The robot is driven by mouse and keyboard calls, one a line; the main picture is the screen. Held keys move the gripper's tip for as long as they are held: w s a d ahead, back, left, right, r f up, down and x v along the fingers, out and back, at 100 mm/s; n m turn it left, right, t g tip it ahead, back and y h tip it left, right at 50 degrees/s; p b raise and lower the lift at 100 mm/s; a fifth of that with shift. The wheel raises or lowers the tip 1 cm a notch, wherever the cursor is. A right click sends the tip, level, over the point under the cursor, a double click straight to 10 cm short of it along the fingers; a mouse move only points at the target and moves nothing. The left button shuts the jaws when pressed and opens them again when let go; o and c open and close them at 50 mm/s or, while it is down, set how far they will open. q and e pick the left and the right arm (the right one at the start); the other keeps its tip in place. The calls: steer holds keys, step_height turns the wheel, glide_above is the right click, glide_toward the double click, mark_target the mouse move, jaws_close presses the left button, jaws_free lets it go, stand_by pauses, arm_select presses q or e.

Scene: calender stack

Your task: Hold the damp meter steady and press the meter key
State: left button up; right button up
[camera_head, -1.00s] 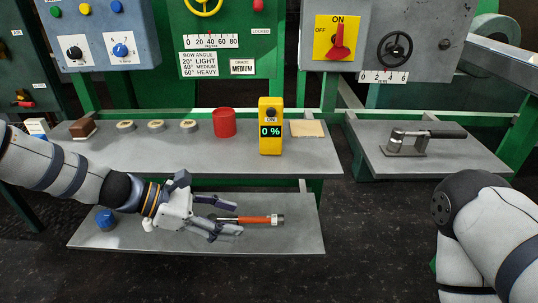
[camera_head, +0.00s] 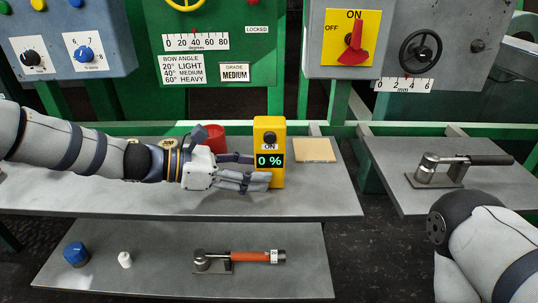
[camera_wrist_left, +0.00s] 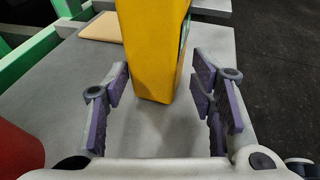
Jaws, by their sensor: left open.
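The yellow damp meter (camera_head: 269,137) stands upright on the upper grey shelf. Its display reads 0 %, with the label ON and a dark round key (camera_head: 269,138) above it. My left gripper (camera_head: 262,170) is open at the meter's left side, low on its body. In the left wrist view the meter (camera_wrist_left: 152,50) stands just ahead, between the lines of the two open fingers (camera_wrist_left: 160,90), with grey shelf visible between it and each finger. My right gripper is out of view; only part of my right arm shows at the lower right.
A red cup (camera_head: 214,138) stands behind my left gripper, and a tan square pad (camera_head: 315,150) lies right of the meter. The lower shelf (camera_head: 150,270) holds an orange-handled tool (camera_head: 250,257), a blue knob (camera_head: 76,254) and a white bottle (camera_head: 125,259). A black-handled clamp (camera_head: 460,166) lies on the right shelf.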

arm_select(q)
steer(key=shift+x, duration=1.1)
steer(key=shift+w+d+f+b, duration=0.1)
steer(key=shift+w+d+b, duration=0.05)
steer(key=shift+d+b, duration=0.15)
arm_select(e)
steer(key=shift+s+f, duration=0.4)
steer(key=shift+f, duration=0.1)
arm_select(q)
steer(key=c, duration=0.7)
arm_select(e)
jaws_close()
